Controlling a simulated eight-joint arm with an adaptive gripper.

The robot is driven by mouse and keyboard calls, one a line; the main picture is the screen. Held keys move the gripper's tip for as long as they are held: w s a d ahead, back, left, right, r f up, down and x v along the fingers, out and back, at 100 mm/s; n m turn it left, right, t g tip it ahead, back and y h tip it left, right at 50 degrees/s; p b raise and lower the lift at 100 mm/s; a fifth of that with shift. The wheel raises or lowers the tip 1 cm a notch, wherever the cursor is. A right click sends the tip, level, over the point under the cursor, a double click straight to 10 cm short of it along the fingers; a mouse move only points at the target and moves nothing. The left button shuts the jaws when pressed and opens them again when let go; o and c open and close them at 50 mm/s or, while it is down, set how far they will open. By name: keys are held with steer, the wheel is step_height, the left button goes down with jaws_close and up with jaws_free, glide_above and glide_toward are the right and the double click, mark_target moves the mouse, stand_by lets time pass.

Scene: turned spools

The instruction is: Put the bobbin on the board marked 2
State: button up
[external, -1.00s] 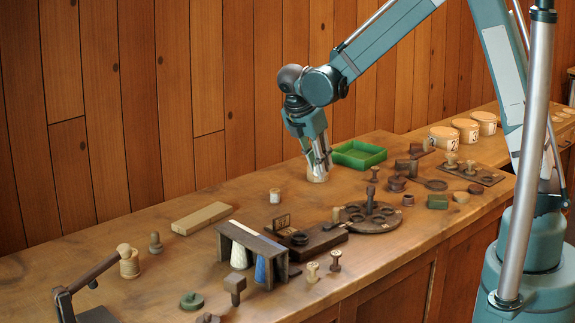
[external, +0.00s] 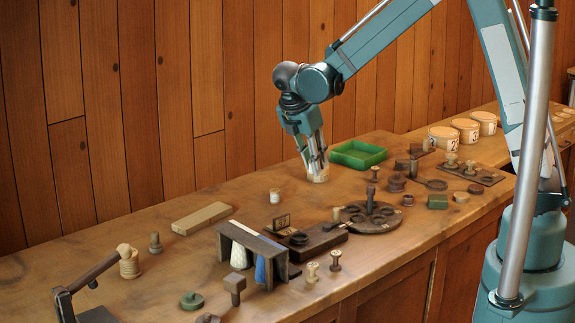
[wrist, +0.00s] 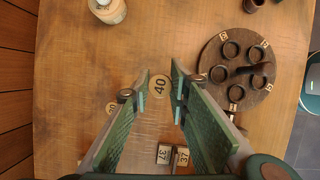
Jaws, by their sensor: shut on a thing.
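My gripper (external: 317,170) points down near the back of the bench and is shut on a pale tan bobbin (external: 318,178). The bobbin is at or just above the bench top; I cannot tell whether it touches. In the wrist view, my green fingers (wrist: 160,80) close in on a round pale face marked 40 (wrist: 159,87). The fingers partly hide what they hold. A pale round box marked 2 (external: 444,137) stands far right. I cannot make out a board clearly marked 2.
A green tray (external: 359,154) lies just right of my gripper. A white spool (external: 275,197) stands to the left. A round dark holder with several cups (external: 372,225) is in front. A dark arch over cones (external: 252,240) stands further left. Bare bench surrounds the gripper.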

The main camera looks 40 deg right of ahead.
steer(key=w+a+r+n+t+p, duration=0.1)
steer(key=w+a, duration=0.5)
steer(key=a, duration=0.9)
steer(key=w+a+r+n+p, duration=0.1)
steer(key=w+a+n+p, duration=0.3)
steer(key=a, duration=1.2)
steer(key=w+p, duration=0.2)
steer(key=w, duration=0.1)
steer(key=shift+t+y, duration=0.4)
steer(key=shift+r, duration=0.1)
glide_above(204, 213)
steer(key=a, duration=0.1)
steer(key=shift+s+a+f, duration=0.1)
steer(key=shift+s+f, duration=0.1)
steer(key=shift+f, duration=1.35)
steer(key=shift+s+f, duration=0.2)
steer(key=shift+f, duration=1.35)
steer(key=shift+f, duration=1.9)
steer(key=shift+f, duration=0.15)
